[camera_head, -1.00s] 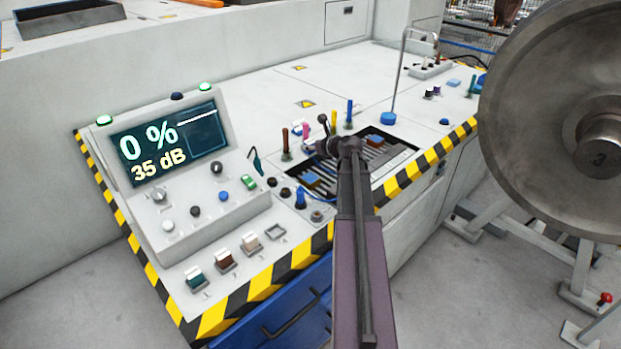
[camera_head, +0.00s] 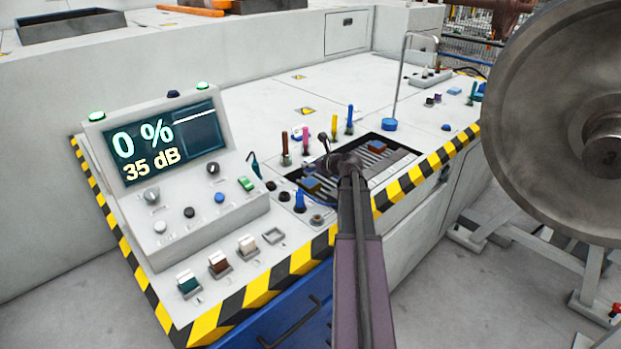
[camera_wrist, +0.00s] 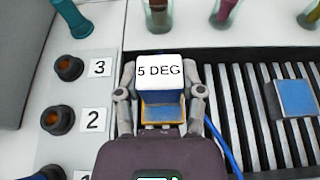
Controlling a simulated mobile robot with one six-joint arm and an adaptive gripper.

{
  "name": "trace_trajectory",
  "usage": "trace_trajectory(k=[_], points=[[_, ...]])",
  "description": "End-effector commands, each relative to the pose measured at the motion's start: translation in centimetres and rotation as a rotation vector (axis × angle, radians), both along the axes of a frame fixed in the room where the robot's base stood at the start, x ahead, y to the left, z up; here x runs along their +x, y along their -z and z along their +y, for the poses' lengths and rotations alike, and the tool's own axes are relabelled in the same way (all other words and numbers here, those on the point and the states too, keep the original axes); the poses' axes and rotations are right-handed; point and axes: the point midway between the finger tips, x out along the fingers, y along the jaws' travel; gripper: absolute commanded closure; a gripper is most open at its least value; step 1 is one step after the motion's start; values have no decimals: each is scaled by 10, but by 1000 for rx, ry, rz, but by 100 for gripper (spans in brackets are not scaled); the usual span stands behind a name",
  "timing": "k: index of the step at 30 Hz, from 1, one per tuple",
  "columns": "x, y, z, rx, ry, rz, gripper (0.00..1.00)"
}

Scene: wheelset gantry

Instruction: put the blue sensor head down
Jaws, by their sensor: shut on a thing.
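The blue sensor head (camera_wrist: 160,93) has a white top face marked "5 DEG", with blue below it. My gripper (camera_wrist: 159,99) is shut on it, one finger on each side, in the wrist view. Orange shows just below the blue; I cannot tell whether it belongs to the held head. The head is over the left end of the slatted tray (camera_wrist: 263,130); whether it touches the tray cannot be told. In the head view my arm hides most of the gripper and held head, above the tray (camera_head: 392,160).
Blue pads sit on the tray, one at its left end (camera_head: 311,184) and one further right (camera_head: 377,147). Upright coloured pegs, including a brown one (camera_head: 285,150), stand behind it. Numbered holes lie left. The console display (camera_head: 165,145) reads 0 % and 35 dB. A large wheel (camera_head: 540,120) stands right.

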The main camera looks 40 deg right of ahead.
Motion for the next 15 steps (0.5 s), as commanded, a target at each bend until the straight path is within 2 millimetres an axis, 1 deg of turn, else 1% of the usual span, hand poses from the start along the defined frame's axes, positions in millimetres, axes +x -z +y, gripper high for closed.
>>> trace_trajectory(k=[11, 15], points=[[0, 1, 0, 0, 0, 0, 100], [0, 5, 0, 0, 0, 0, 100]])
